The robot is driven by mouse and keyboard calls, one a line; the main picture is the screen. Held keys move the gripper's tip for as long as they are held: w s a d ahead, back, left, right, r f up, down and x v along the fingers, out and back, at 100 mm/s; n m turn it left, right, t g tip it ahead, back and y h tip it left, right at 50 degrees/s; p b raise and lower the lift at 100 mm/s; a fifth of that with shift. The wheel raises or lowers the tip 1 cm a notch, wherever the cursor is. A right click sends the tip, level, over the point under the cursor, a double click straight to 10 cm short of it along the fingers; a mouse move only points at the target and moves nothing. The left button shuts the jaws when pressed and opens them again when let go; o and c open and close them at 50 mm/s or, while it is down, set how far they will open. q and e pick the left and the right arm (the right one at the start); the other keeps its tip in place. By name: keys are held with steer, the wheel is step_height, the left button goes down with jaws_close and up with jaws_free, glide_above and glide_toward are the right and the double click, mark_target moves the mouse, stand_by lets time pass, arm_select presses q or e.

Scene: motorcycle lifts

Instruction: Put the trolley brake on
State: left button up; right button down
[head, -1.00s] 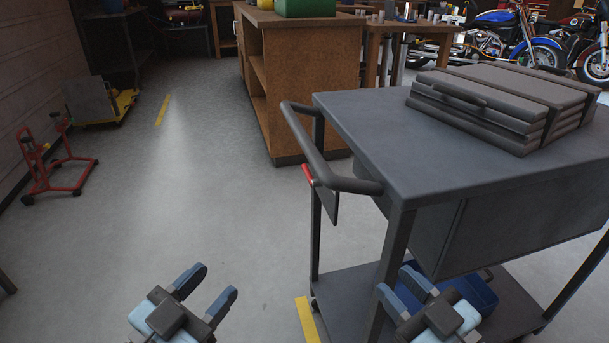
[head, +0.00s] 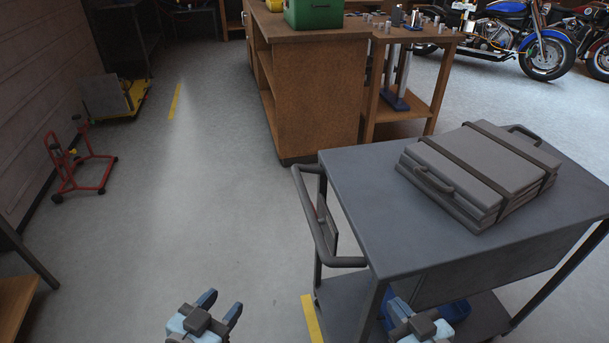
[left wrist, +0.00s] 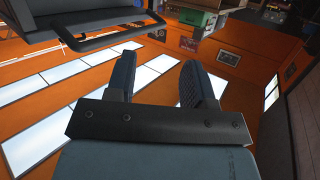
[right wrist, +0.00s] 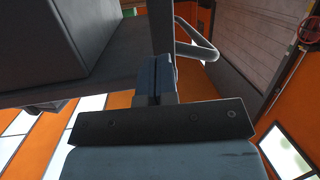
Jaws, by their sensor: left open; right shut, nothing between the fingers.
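The grey trolley (head: 370,190) stands at the right in the head view. Its dark push handle (head: 340,262) sticks out to the left and also shows in the left wrist view (left wrist: 112,36) and the right wrist view (right wrist: 207,50). A dark plate (head: 329,226) hangs behind the handle. The red brake lever is not clearly visible, mostly hidden by the handle. My left gripper (head: 221,304) is open and empty, left of the trolley and apart from it. My right gripper (head: 397,306) is shut on nothing, low in front of the trolley's near side.
A strapped grey case (head: 480,175) lies on the trolley top, and a blue bin (head: 452,311) sits on its lower shelf. A wooden cabinet (head: 312,110) stands behind. A red stand (head: 85,172) is at the left. The floor between is clear.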

arm_select(q)
steer(key=s+a+r+n+g+y+p, duration=0.2)
steer(key=s+r+p, duration=0.4)
steer(key=p, duration=1.6)
steer(key=shift+s+a+r+g+y, duration=0.35)
steer(key=shift+s+a+g, duration=0.35)
steer(key=shift+s, duration=0.45)
arm_select(e)
steer(key=s+d+r+m+g+h, duration=0.2)
steer(key=s+d+r+g, duration=0.1)
steer(key=s+r, duration=0.3)
steer(key=shift+s+d+r+h, duration=0.25)
steer(key=shift+s+r+h, duration=0.1)
steer(key=shift+s, duration=0.8)
arm_select(q)
steer(key=shift+c, duration=0.5)
